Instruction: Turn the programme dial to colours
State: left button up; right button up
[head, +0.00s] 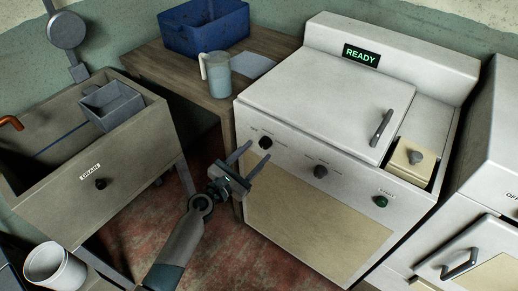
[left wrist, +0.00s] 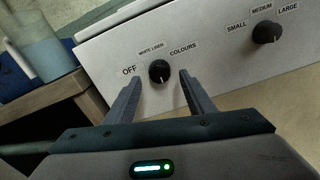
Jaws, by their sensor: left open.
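The programme dial (left wrist: 159,71) is a small black knob on the white machine's front panel, with OFF, WHITE LINEN and COLOURS labels around it. A pale mark shows low on the knob; I cannot tell which label the dial is set to. In the head view the programme dial (head: 265,142) is at the panel's left end. My left gripper (head: 257,150) is open and empty in front of it. In the left wrist view its fingers stand apart on either side of the dial, with no contact visible. My right gripper is out of view.
A size dial (head: 320,172) and a green start button (head: 381,202) lie farther right on the panel. The machine's display (head: 361,55) reads READY. A jug (head: 216,74) and blue crate (head: 204,27) stand on the wooden counter. A sink unit (head: 60,180) is at left.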

aim_at(265, 143)
pick_arm(q)
jog(key=shift+w+d, duration=0.35)
jog(key=shift+w, duration=0.2)
jog(key=shift+w+d, duration=0.45)
jog(key=shift+w, duration=0.15)
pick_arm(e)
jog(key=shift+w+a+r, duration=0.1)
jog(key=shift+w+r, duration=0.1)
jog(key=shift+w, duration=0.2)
pick_arm(q)
jog(key=c, duration=1.1)
jog(key=shift+o, duration=0.2)
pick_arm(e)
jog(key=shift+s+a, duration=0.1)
